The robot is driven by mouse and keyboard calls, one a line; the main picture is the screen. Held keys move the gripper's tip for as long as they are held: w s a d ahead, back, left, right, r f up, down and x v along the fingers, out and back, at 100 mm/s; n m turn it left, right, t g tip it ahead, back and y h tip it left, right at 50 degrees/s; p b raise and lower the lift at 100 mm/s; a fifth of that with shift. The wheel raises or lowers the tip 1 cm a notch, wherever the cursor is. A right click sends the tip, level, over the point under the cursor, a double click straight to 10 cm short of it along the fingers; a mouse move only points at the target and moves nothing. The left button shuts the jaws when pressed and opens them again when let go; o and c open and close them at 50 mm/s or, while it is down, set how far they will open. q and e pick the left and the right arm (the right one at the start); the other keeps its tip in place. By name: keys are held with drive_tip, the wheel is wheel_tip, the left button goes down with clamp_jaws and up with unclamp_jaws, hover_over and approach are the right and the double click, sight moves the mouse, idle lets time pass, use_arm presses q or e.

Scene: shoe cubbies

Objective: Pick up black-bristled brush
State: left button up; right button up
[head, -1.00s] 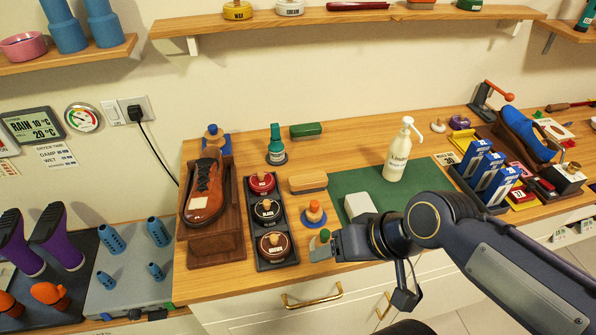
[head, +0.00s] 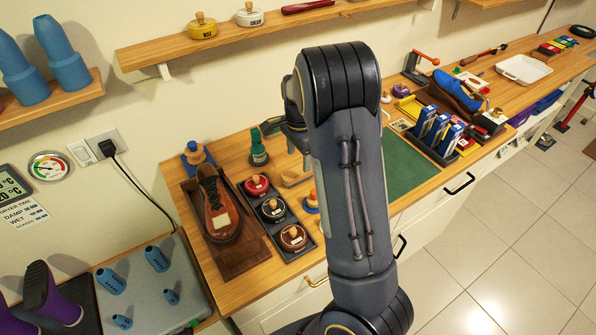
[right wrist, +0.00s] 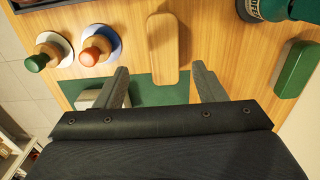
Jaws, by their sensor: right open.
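A tan wooden block brush (right wrist: 163,48) lies on the wooden bench. In the right wrist view it is just ahead of and between the fingers. In the head view it shows partly (head: 296,178) beside my right arm. Its bristles are hidden underneath, so I cannot tell their colour. A green block (right wrist: 297,68), perhaps another brush, lies to its right in the wrist view. My right gripper (right wrist: 160,72) is open and empty above the bench; in the head view it is largely behind my arm. My left gripper is not in view.
Round daubers with an orange knob (right wrist: 95,48) and a green knob (right wrist: 47,55) stand near the brush. A dark green bottle (head: 258,148), a tray of polish tins (head: 270,209) and a brown shoe (head: 217,206) stand left. A green mat (head: 405,165) lies right.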

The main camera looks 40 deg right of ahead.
sight(298, 171)
drive_tip(key=f, duration=0.2)
drive_tip(key=f+p, duration=0.1)
drive_tip(key=f, duration=0.4)
drive_tip(key=shift+w+d+f+p, duration=0.1)
drive_tip(key=shift+w+f+p, duration=0.2)
drive_tip(key=shift+f, duration=0.1)
drive_tip(key=c, duration=1.1)
